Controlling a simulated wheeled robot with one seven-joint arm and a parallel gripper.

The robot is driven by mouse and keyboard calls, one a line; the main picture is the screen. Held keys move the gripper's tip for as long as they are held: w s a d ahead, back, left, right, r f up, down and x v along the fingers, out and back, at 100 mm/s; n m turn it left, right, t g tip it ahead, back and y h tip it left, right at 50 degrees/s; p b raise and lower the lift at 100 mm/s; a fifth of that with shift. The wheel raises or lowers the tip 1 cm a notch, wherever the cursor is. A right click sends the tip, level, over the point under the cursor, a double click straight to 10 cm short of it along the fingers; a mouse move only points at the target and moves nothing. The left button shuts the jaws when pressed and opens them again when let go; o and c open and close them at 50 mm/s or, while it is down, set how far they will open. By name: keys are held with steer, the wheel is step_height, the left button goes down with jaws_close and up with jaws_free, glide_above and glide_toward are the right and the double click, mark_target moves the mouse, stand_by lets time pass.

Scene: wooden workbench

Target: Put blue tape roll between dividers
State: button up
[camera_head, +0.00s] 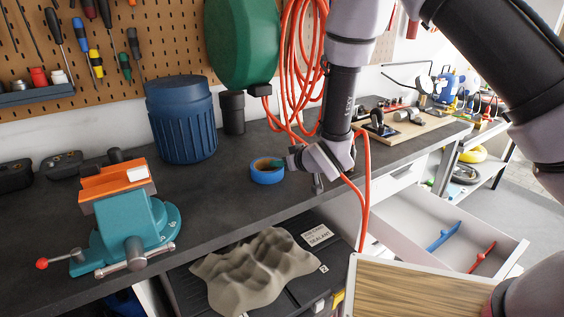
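The blue tape roll (267,175) lies flat on the dark workbench top, near its front edge. My gripper (300,168) is low over the bench, just right of the roll. Whether it touches the roll, and how far its fingers are apart, is too small to tell. A small teal piece shows at the roll's opening. The open drawer (400,205) at the right holds a blue divider (444,236) and a red divider (482,257), apart from each other, with bare drawer floor between them.
An orange-and-teal vise (122,215) and a blue barrel (182,122) stand left on the bench. An orange hose (364,195) hangs over the front edge, beside my gripper. A wood-grain panel (420,290) is in front.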

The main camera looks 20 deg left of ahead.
steer(key=shift+r, duration=0.1)
steer(key=shift+s+d+r, duration=0.15)
steer(key=shift+d+r, duration=0.05)
steer(key=v, duration=1.2)
steer(key=w+d+r+m+t+h, duration=0.1)
steer(key=w+d+r+m+h, duration=0.25)
steer(key=d+r, duration=0.6)
steer(key=w+d+r+m+h, duration=0.2)
steer(key=w+d+r+m, duration=0.4)
steer(key=d, duration=0.6)
steer(key=s+d+r+m, duration=0.1)
steer(key=s+d+r, duration=0.2)
steer(key=d+r, duration=0.1)
steer(key=s+d+r+h, duration=0.1)
steer(key=s+d+r, duration=0.3)
steer(key=d, duration=0.3)
steer(key=shift+m+g, duration=0.3)
steer(key=shift+m, duration=0.05)
steer(key=shift+o, duration=0.3)
steer(key=s+d+r+m+g, duration=0.1)
steer(key=s+d+r+m, duration=0.1)
steer(key=s+d, duration=0.3)
steer(key=s+r+h, duration=0.1)
steer(key=s, duration=0.3)
steer(key=shift+s+d+r+m, duration=0.25)
steer(key=shift+m, duration=0.05)
steer(key=shift+o, duration=0.2)
steer(key=shift+s+d, duration=0.1)
steer(key=shift+s, duration=0.4)
